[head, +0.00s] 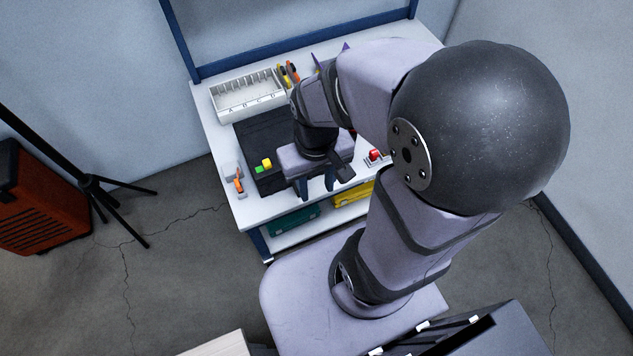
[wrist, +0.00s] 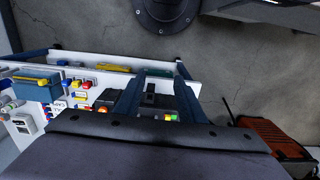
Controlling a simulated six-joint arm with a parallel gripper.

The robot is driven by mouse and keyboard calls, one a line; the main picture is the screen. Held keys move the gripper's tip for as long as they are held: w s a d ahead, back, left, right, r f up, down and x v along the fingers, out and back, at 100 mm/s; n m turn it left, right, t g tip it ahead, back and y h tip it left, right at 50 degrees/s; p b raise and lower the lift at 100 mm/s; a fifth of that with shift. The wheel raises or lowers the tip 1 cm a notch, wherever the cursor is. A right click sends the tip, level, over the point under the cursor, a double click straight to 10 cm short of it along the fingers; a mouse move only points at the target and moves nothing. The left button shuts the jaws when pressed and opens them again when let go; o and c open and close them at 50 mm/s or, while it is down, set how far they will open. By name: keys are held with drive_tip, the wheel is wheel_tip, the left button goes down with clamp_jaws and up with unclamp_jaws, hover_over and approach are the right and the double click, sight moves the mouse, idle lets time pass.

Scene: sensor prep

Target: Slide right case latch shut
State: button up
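The black case (head: 258,132) lies flat on the white workbench, partly hidden by my arm and gripper. My gripper (head: 317,192) is over the case's front right side, fingers apart and pointing down near the bench's front edge. In the wrist view my gripper (wrist: 156,80) also shows two separated blue fingers. A small dark block (wrist: 150,92) shows between them, with nothing clasped; it may be the right latch, but I cannot tell. The latch's position is not readable in the head view.
Green and yellow blocks (head: 267,164) sit at the case's left. A white lettered rack (head: 246,95) stands behind. An orange-handled item (head: 239,182) is at the left, a red button (head: 374,155) at the right. Teal (head: 293,221) and yellow (head: 352,196) bins sit on the lower shelf.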

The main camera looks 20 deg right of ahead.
wheel_tip(320, 180, down, 7)
drive_tip(key=s+d+m+g+b, duration=0.1)
drive_tip(key=s+d+g+b, duration=0.1)
drive_tip(key=s, duration=0.1)
drive_tip(key=w+d+f+m+b, duration=0.1)
drive_tip(key=w+d+f+b, duration=0.1)
drive_tip(key=w+d+f, duration=0.35)
drive_tip(key=w+d, duration=0.1)
drive_tip(key=w, duration=0.5)
drive_tip(key=w+d+r+n+t, duration=0.1)
drive_tip(key=w, duration=0.6)
drive_tip(key=w+d+t, duration=0.1)
drive_tip(key=w, duration=0.6)
drive_tip(key=shift+w+d+r+n, duration=0.1)
drive_tip(key=shift+w+r+n, duration=0.05)
drive_tip(key=shift+r+n, duration=0.2)
drive_tip(key=shift+s+n, duration=0.2)
drive_tip(key=shift+n, duration=0.05)
drive_tip(key=shift+f, duration=0.15)
drive_tip(key=shift+f+p, duration=0.6)
drive_tip(key=shift+f, duration=2.95)
